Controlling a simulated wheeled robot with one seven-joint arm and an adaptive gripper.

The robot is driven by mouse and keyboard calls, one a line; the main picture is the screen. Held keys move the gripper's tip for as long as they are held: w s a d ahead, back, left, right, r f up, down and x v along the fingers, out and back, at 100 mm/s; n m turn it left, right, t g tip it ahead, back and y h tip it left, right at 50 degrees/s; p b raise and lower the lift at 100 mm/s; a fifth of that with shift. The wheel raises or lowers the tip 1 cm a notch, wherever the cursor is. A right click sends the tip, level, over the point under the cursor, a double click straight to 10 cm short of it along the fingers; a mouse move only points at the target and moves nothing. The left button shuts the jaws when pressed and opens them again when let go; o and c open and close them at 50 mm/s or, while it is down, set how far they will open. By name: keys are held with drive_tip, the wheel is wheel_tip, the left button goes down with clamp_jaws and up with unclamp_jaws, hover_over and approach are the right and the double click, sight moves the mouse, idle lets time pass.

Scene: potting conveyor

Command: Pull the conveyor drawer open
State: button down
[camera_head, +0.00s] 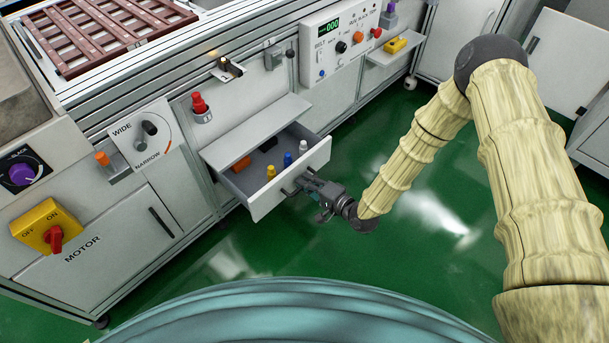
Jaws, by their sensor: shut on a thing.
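The conveyor drawer (262,201) is a light grey drawer in the front of the conveyor cabinet, and it stands partly pulled out. Inside it are small yellow, blue and white pieces, an orange block and a dark item. My gripper (303,186) is at the drawer's front panel, near its right half, shut on the drawer handle (289,190). The handle is mostly hidden by the fingers. My arm reaches in from the right.
A grey shelf (254,125) lies just above the drawer. A motor switch box (48,227) and a cabinet door handle (161,222) are to the left. A control panel (340,42) is above right. Green floor (420,215) in front is clear.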

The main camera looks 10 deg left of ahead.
drive_tip(key=shift+d, duration=0.3)
drive_tip(key=c, duration=1.6)
unclamp_jaws()
drive_tip(key=shift+o, duration=0.4)
drive_tip(key=shift+a, duration=0.1)
drive_tip(key=v, duration=1.2)
